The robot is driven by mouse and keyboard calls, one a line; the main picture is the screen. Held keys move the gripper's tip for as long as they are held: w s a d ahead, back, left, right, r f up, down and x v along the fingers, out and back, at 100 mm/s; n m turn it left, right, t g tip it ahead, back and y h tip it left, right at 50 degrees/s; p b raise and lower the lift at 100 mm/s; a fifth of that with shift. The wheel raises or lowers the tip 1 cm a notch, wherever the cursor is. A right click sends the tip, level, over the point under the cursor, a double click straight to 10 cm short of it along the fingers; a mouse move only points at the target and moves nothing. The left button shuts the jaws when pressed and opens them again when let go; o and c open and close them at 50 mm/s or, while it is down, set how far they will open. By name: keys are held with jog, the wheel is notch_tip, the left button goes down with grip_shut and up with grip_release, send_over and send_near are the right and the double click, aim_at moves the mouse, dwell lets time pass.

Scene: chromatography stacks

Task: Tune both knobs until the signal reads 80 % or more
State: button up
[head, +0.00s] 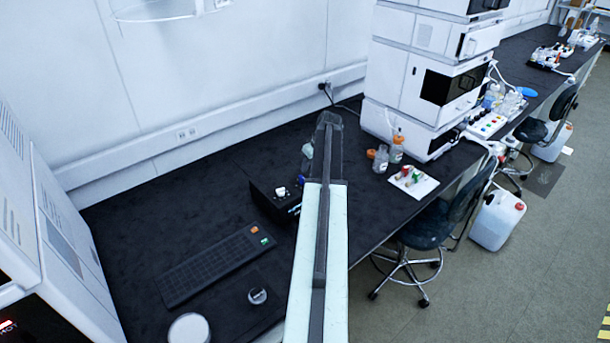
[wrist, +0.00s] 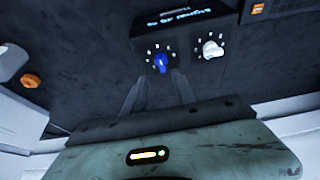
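A black control box (head: 262,203) stands on the dark bench in the head view, partly covered by my arm. Its white knob (head: 281,192) shows on top. In the wrist view, the blue knob (wrist: 161,62) and the white knob (wrist: 211,49) sit side by side, each ringed by small marks. The lit display (wrist: 176,17) appears upside down; it seems to read a signal of about 49 %, but the digits are hard to make out. My gripper (wrist: 159,82) has its fingers apart, just short of the blue knob, with nothing visible between them.
A black keyboard (head: 215,265) and a round dark item (head: 258,296) lie left of my arm. Bottles (head: 396,147) and a white tray of vials (head: 413,181) stand to the right, before the instrument stack (head: 425,75). Bare bench lies behind the keyboard.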

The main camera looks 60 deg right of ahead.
aim_at(303, 177)
jog(key=b+x, duration=0.7)
jog(key=x, duration=0.1)
jog(key=shift+a, duration=0.1)
jog(key=shift+r, duration=0.1)
grip_shut()
jog(key=shift+d, duration=0.25)
jog(key=shift+a, duration=0.25)
